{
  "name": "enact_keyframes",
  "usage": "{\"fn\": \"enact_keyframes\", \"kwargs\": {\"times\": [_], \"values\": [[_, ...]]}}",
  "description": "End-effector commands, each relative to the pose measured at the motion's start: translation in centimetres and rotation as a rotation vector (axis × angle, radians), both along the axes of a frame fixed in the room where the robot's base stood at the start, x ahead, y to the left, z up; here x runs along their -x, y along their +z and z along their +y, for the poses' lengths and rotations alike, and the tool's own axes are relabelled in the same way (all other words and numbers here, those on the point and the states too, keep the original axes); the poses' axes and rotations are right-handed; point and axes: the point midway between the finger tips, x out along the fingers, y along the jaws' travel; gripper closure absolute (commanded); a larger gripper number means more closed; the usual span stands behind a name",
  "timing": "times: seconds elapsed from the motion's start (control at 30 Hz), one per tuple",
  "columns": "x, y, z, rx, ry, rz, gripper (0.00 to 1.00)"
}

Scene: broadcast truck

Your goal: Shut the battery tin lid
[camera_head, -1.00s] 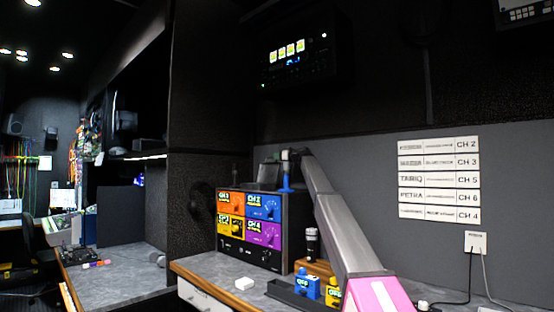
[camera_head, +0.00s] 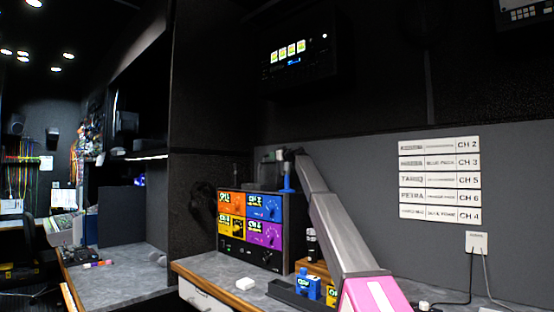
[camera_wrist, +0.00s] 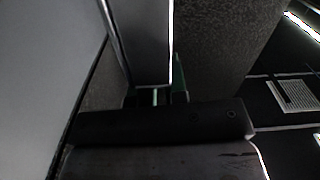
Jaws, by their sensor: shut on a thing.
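A small dark grey box-like thing (camera_head: 268,176), which looks like the battery tin, stands on top of the equipment rack with the coloured panels. Its lid cannot be made out clearly in the head view. My gripper (camera_head: 287,170) is beside it at the end of my arm, over the rack top, with a blue upright part below it. In the wrist view, my gripper (camera_wrist: 156,97) has green parts at its tips, and a grey flat panel (camera_wrist: 146,42) with a bright edge reaches down to them. The panel looks like the tin lid. The contact is mostly hidden.
The rack (camera_head: 250,250) stands on the desk against the grey wall. A monitor (camera_head: 300,55) hangs above.

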Motion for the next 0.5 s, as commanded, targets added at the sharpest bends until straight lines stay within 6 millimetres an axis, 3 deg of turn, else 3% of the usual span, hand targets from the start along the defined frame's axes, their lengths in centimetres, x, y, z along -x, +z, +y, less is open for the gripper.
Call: {"fn": "enact_keyframes", "kwargs": {"times": [0.37,0.4,0.43,0.5], "values": [[0.66,0.00,0.45,0.001,-0.002,0.001,1.00],[0.66,0.00,0.45,0.002,-0.002,0.002,0.76],[0.66,0.00,0.45,0.002,-0.002,0.002,0.66],[0.68,0.02,0.48,0.001,-0.002,0.002,0.64]]}}
